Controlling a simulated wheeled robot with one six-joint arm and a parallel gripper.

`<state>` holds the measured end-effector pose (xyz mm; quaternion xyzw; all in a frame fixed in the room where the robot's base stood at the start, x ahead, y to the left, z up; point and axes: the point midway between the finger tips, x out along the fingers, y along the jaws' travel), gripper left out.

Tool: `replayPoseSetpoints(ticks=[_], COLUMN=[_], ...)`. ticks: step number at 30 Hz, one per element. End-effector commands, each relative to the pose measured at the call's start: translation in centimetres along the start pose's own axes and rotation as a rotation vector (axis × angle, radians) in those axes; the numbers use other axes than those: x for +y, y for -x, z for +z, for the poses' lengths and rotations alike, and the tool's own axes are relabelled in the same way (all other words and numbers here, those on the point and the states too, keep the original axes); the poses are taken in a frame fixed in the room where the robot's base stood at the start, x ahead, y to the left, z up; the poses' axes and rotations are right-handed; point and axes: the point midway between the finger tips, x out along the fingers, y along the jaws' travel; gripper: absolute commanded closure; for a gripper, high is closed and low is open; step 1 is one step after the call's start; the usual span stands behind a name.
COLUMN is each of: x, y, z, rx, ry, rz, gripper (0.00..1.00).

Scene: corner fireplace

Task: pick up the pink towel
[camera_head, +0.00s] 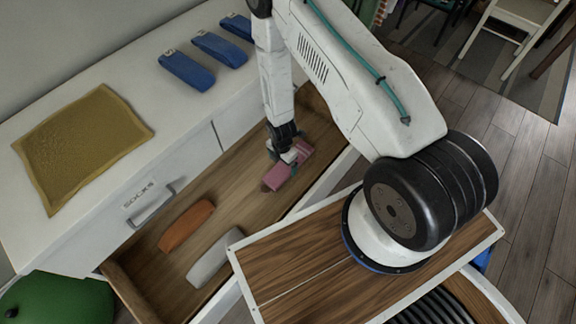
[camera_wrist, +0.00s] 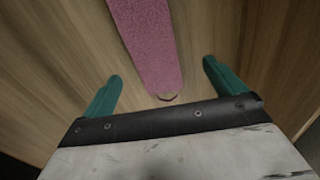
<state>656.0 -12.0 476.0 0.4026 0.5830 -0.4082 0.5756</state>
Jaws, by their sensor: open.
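The pink towel (camera_head: 278,177) is a narrow folded strip lying in an open wooden drawer (camera_head: 235,190). In the wrist view the pink towel (camera_wrist: 148,45) runs from the top edge down to between my fingers, with a small ring-like mark at its near end. My gripper (camera_wrist: 162,80) is open, with one green finger on each side of the towel's near end and a gap on both sides. In the head view my gripper (camera_head: 290,158) is over the towel and hides part of it. I cannot tell its exact height above the towel.
An orange folded towel (camera_head: 187,226) and a grey one (camera_head: 214,258) lie nearer in the drawer. Several blue folded towels (camera_head: 187,70) and a mustard cloth (camera_head: 82,146) lie on the white cabinet top (camera_head: 150,180). A green rounded object (camera_head: 62,298) is at lower left.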

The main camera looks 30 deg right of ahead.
Motion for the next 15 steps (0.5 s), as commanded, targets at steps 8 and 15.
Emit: replayPoseSetpoints(ticks=[8, 15], x=[0.4, 0.8], y=[-2.4, -5.7], z=[0.1, -0.2], rx=[-0.004, -0.004], ry=[0.046, 0.044], rz=[0.013, 0.012], gripper=[0.05, 0.05])
